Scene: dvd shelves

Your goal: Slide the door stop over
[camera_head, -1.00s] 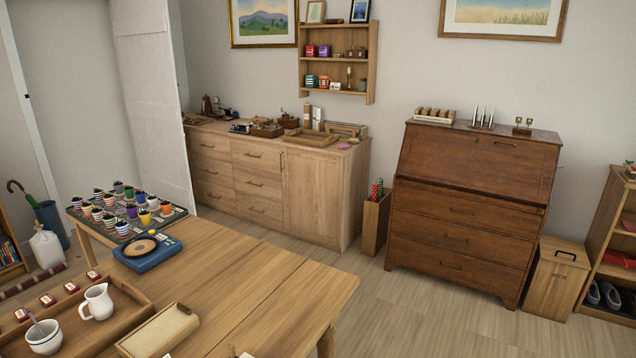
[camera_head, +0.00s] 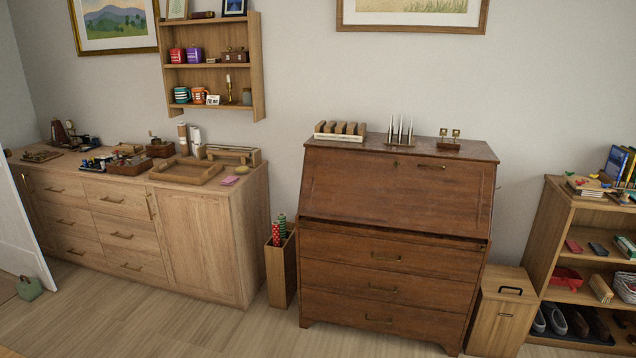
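A small green block-like object with a handle (camera_head: 30,288), which looks like the door stop, sits on the floor at the far left. It is close to the lower edge of the white door (camera_head: 18,220); I cannot tell whether they touch. My gripper is not in view.
A light wood sideboard (camera_head: 205,235) with trays and small items stands along the wall. Right of it are a narrow box with rolls (camera_head: 281,275), a dark bureau (camera_head: 390,255), a lidded bin (camera_head: 502,312) and a shoe shelf (camera_head: 560,220). The floor (camera_head: 180,325) in front is clear.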

